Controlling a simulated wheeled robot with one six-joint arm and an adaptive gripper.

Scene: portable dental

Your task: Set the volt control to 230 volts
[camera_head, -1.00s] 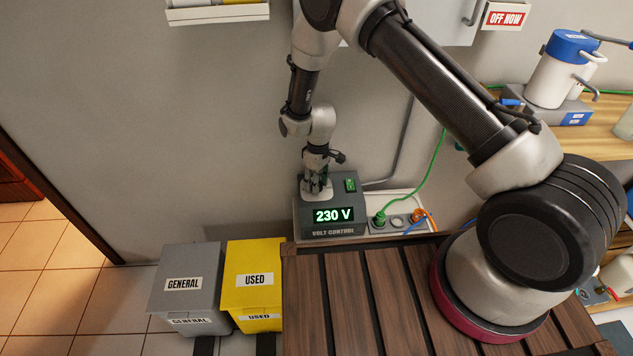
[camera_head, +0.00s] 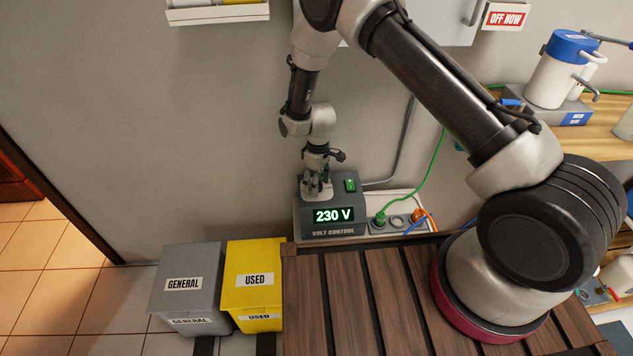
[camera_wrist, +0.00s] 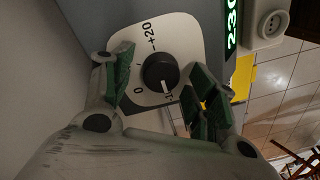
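The grey volt control box (camera_head: 345,221) stands against the wall, and its green display (camera_head: 333,215) reads "230 V". Its black round knob (camera_wrist: 160,73) sits on a pale dial plate (camera_wrist: 185,38) with "0" and "+20" marks, a white pointer line on the knob. My gripper (camera_head: 317,190) is over the dial, pointing down. In the wrist view my gripper (camera_wrist: 163,66) is open, its green-padded fingers on either side of the knob with gaps showing. In the head view the gripper hides the knob. Only part of the display shows in the wrist view.
A lit green switch (camera_head: 350,185) is right of my gripper on the box. A socket strip (camera_head: 397,222) with green and orange plugs lies right of it. Grey (camera_head: 185,280) and yellow (camera_head: 254,280) bins stand at lower left.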

